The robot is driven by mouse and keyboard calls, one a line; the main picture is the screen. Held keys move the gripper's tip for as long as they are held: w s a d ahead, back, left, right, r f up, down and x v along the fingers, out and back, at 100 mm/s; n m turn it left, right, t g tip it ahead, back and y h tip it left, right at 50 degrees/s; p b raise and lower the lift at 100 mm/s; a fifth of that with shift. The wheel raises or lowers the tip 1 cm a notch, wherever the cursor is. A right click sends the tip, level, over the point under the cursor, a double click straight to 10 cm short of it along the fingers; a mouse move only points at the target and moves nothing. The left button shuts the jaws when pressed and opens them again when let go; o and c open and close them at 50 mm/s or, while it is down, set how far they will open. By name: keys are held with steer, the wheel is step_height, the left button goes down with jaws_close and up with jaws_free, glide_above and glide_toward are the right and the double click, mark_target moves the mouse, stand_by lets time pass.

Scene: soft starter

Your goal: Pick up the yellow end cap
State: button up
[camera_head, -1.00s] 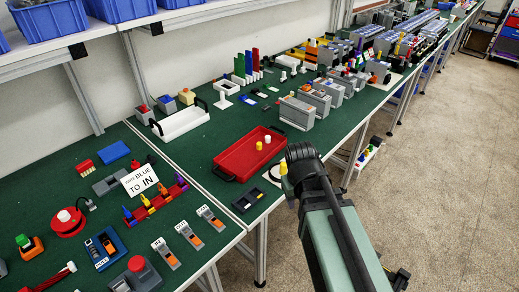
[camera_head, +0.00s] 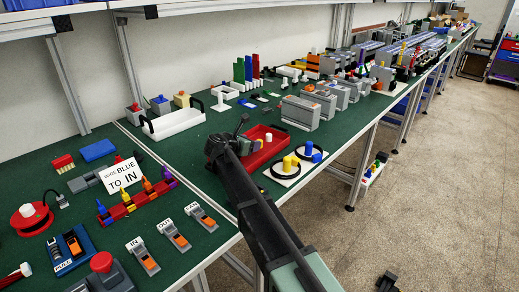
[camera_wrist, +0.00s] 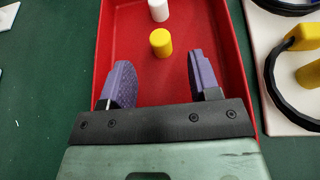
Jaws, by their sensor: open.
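A yellow end cap (camera_wrist: 161,42), a short round cylinder, stands in the red tray (camera_wrist: 192,25) in the wrist view. A white cap (camera_wrist: 158,10) stands just beyond it; it also shows in the head view (camera_head: 269,137). My gripper (camera_wrist: 160,70) is open and empty above the tray, its two purple fingers spread apart. The yellow cap appears ahead of the fingers, roughly centred across the gap, not between them. In the head view my arm hides the yellow cap, and my gripper's fingers cannot be made out there.
To the tray's right, a white plate (camera_wrist: 262,35) bears a black ring and yellow parts. The head view shows that yellow cylinder (camera_head: 287,165) and a blue one (camera_head: 308,149). A white tray (camera_head: 178,122) stands behind. Grey boxes (camera_head: 300,113) stand beyond the red tray.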

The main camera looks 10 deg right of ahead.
steer(key=shift+w+d+f, duration=0.15)
steer(key=shift+w+d, duration=0.05)
steer(key=b+x, duration=0.2)
steer(key=x, duration=0.3)
steer(key=shift+w, duration=0.1)
steer(key=c, duration=1)
